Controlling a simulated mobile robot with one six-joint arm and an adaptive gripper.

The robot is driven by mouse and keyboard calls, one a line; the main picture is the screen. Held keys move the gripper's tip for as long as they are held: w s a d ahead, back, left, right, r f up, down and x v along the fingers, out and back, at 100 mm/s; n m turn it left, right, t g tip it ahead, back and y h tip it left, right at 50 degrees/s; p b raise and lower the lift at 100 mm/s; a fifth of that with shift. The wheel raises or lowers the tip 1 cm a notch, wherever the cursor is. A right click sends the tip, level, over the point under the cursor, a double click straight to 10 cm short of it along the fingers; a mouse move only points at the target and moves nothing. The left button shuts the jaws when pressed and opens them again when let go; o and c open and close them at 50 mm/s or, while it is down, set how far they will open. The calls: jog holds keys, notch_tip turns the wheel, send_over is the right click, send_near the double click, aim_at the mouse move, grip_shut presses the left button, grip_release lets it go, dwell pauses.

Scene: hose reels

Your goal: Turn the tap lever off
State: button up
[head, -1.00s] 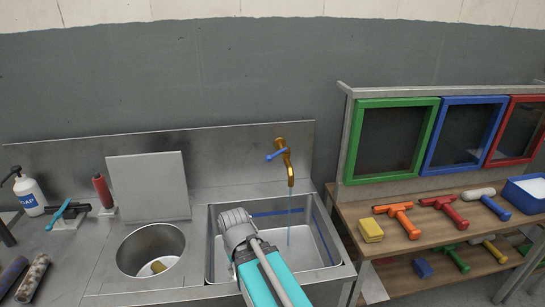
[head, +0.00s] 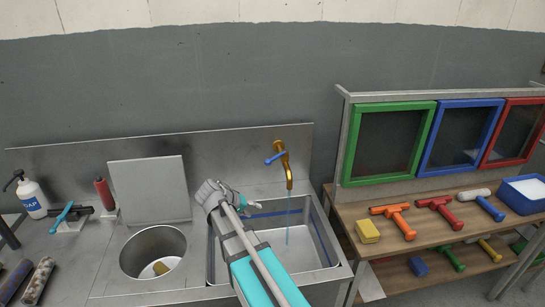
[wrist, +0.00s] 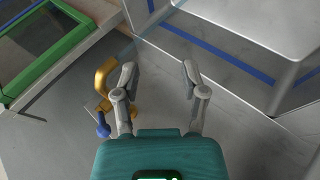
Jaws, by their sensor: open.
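The brass tap (head: 288,170) is on the steel splashback behind the sink, with a blue lever (head: 275,158) pointing left and slightly forward in the head view. A thin blue stream of water (head: 287,222) runs from its spout. My gripper (head: 245,202) is over the back left part of the sink, lower than the lever and to its left, apart from it. In the wrist view my gripper (wrist: 158,78) is open and empty. There the tap (wrist: 102,80) and the blue lever (wrist: 103,129) lie beside the left finger, partly covered by it.
The sink basin (head: 325,240) is below my gripper. A round steel bin opening (head: 130,262) and an upright grey panel (head: 150,190) are to the left. A wooden shelf (head: 350,215) with squeegees stands right. The space before the splashback is clear.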

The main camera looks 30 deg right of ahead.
aim_at(274, 157)
jog(key=w+d+r+m+t+h+p, duration=0.1)
jog(key=w+r+h+p, duration=0.1)
jog(key=w+r+h, duration=0.4)
jog(key=w+r, duration=0.4)
jog(key=r, duration=0.2)
jog(key=shift+d+m+t, duration=0.15)
jog(key=shift+m+t, duration=0.15)
jog(key=shift+t, duration=0.1)
jog(key=shift+d+f, duration=0.1)
jog(key=b+x, duration=0.2)
jog(key=x, duration=1.1)
jog(key=shift+d+b, duration=0.25)
jog(key=shift+b, duration=0.1)
grip_shut()
jog(key=shift+f, duration=0.1)
